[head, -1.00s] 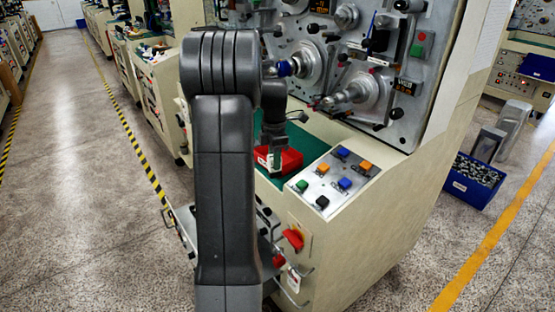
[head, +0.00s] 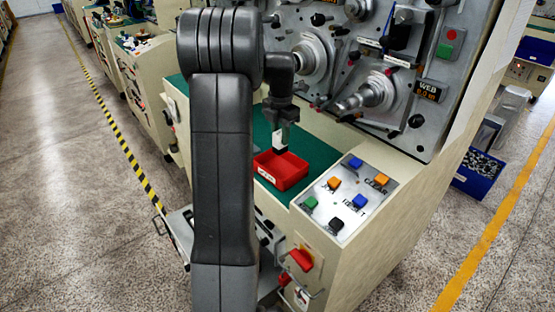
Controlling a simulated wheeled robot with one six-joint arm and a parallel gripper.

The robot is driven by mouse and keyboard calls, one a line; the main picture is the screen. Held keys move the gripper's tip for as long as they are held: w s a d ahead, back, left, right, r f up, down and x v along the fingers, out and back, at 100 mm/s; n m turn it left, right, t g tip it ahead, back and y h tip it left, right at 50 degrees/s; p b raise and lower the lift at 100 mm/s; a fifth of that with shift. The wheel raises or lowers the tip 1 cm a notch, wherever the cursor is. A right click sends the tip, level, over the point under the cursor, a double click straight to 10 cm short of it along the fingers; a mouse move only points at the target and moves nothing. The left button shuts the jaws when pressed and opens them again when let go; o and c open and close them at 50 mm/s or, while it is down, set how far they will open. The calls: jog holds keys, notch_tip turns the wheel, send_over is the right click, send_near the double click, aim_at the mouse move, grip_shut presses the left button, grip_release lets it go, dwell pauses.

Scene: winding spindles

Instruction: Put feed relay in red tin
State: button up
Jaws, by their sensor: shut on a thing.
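The red tin (head: 292,182) is an open, shallow red tray with a pale label on its front. It sits on the green top of the machine's ledge. My gripper (head: 280,129) points down above the tin and is shut on a small block, white above and black below, which I take to be the feed relay (head: 279,143). The relay hangs upright over the tin's far part, its lower end near the far rim. I cannot tell whether it touches the tin. The tin's visible floor looks empty.
A sloped panel with coloured buttons (head: 346,198) stands right of the tin. The machine face with spindles (head: 373,93) rises behind. A red switch handle (head: 301,260) juts from the front.

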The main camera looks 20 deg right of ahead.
aim_at(280, 133)
notch_tip(280, 133, down, 8)
jog(key=shift+s+f+p, duration=0.1)
jog(key=shift+p, duration=0.5)
jog(key=o, duration=1)
jog(key=shift+f, duration=0.1)
jog(key=shift+c, duration=0.2)
notch_tip(280, 133, up, 12)
jog(key=shift+r+b, duration=0.15)
jog(key=shift+b, duration=0.55)
